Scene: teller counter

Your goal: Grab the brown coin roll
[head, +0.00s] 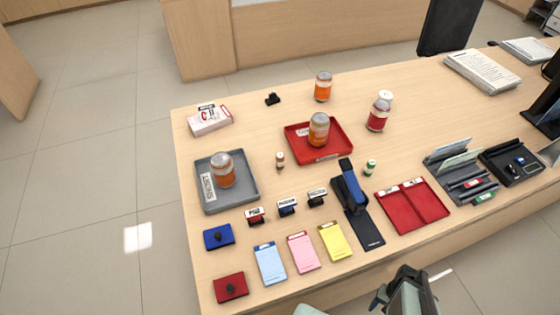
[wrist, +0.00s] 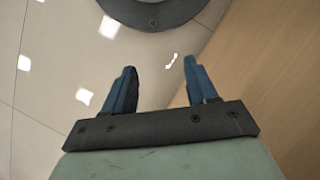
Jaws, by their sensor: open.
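The brown coin roll (head: 280,159) stands upright on the counter in the head view, in the gap between the grey tray and the red tray. It is small, with a pale top and a brown body, and nothing touches it. My gripper (wrist: 162,82) shows in the wrist view with its two blue fingers apart and nothing between them. It faces the tiled floor and a wooden panel, away from the coin roll. In the head view, parts of my arm show at the bottom edge, off the counter's front. The coin roll is not in the wrist view.
Near the roll are the grey tray (head: 243,203) with a jar, the red tray (head: 333,153) with a jar, and stamps (head: 287,206) in front. A blue stapler (head: 350,188) and a green coin roll (head: 370,167) stand to the right.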

